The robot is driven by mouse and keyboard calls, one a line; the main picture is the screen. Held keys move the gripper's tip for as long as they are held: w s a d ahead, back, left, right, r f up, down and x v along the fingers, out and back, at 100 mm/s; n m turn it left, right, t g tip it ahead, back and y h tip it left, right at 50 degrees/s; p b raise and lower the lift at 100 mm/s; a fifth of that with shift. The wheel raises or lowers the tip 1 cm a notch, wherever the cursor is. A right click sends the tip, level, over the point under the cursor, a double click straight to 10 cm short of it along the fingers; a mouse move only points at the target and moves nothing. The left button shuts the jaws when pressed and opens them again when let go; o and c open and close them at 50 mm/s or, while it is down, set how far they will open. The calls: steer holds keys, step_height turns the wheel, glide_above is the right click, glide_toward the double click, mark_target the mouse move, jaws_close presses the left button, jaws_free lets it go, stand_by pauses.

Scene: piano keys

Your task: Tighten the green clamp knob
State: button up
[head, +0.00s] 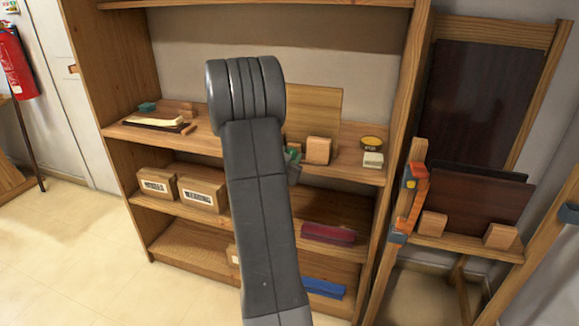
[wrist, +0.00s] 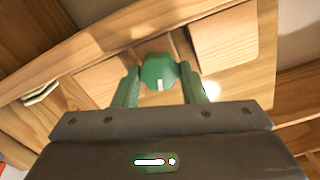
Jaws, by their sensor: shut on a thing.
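The green clamp knob (wrist: 158,74), with a white mark on it, is in the upper middle of the wrist view. My gripper (wrist: 161,68) is shut on it, with one greenish finger on each side of the knob. In the head view my grey arm covers most of the gripper. A small green part (head: 292,156) shows just right of the arm, at the middle shelf; I cannot tell whether it is knob or finger. A wooden block (head: 318,150) and an upright wooden board (head: 325,110) stand beside and behind it.
Cardboard boxes (head: 203,190) sit one shelf below. An orange clamp (head: 411,195) is on the right-hand wooden stand.

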steer(key=shift+d+f+m+b, duration=0.1)
steer(key=shift+f+m+b, duration=0.05)
steer(key=shift+m+b, duration=3.75)
steer(key=shift+a+f+m+b, duration=0.1)
steer(key=shift+f+m+b, duration=0.05)
steer(key=shift+m+b, duration=3.7)
steer(key=shift+d+f+m+b, duration=0.1)
steer(key=shift+f+m+b, duration=0.05)
steer(key=shift+m+b, duration=3.75)
steer(key=shift+m+p, duration=0.4)
steer(key=shift+m, duration=0.25)
steer(key=o, duration=1)
steer(key=shift+c, duration=0.2)
